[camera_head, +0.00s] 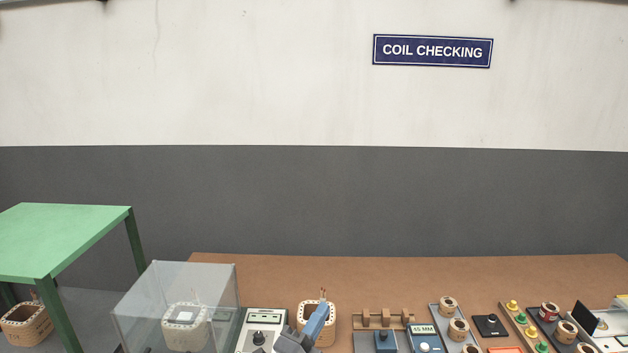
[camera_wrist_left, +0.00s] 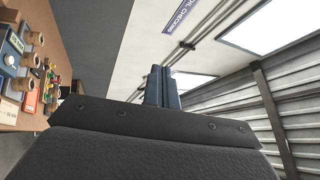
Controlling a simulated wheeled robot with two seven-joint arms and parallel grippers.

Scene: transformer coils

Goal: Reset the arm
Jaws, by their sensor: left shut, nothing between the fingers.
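My left gripper (camera_head: 316,322) rises from the bottom middle of the head view, in front of a tan coil (camera_head: 329,334) on the brown bench (camera_head: 430,270). Its blue-grey fingers are together with nothing between them. In the left wrist view the shut fingers (camera_wrist_left: 162,86) point up towards the wall and ceiling, clear of any object. Whether the gripper touches the coil in the head view I cannot tell. My right gripper is not in view.
A clear box (camera_head: 140,315) encloses a pale coil (camera_head: 185,328) at left. A white meter (camera_head: 262,330) stands beside it. A green table (camera_head: 65,240) is at far left, with another coil (camera_head: 27,325) below. Blue meters, small coils and coloured buttons crowd the bench's right; its back strip is clear.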

